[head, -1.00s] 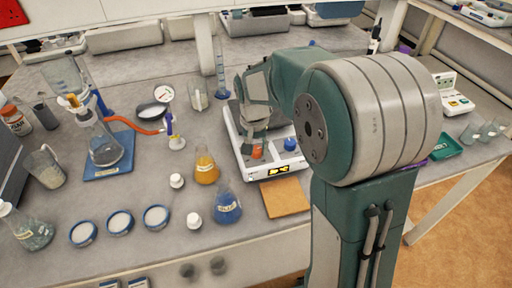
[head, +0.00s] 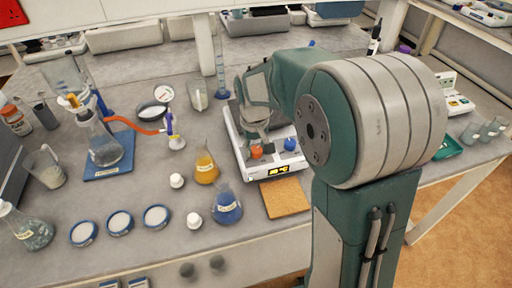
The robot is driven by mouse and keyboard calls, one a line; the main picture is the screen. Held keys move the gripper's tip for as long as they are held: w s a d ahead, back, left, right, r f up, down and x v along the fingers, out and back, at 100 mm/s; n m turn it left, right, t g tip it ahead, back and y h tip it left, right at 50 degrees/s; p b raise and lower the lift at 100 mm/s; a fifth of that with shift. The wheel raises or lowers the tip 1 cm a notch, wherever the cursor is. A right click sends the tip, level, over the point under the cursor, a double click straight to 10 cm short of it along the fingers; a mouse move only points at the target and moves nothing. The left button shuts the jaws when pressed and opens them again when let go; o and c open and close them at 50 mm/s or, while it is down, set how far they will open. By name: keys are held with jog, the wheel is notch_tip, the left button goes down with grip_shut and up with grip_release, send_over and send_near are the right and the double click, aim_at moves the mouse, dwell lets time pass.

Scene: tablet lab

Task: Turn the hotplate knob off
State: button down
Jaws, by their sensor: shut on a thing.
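The white hotplate (head: 283,163) stands on the bench in the middle of the head view, its front panel facing me. An orange knob (head: 256,153) is at the left of that panel and a blue knob (head: 290,144) at the right. A small yellow display (head: 278,171) is lit between and below them. My gripper (head: 262,146) reaches down over the hotplate, with its fingertips at the orange knob, and is shut on it. The gripper and wrist hide much of the hotplate's top and part of the orange knob.
A tan pad (head: 284,198) lies in front of the hotplate. An orange-liquid flask (head: 206,168) and a blue-liquid flask (head: 226,205) stand close to its left. A tall blue-based cylinder (head: 221,75) stands behind left.

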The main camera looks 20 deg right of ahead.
aim_at(255, 150)
jog(key=n, duration=0.5)
jog(key=shift+f+n, duration=0.15)
jog(key=shift+n, duration=0.15)
jog(key=shift+s+n, duration=0.1)
jog(key=shift+n, duration=2)
jog(key=shift+c, duration=1.3)
grip_release()
notch_tip(255, 150, up, 12)
jog(key=shift+a, duration=0.2)
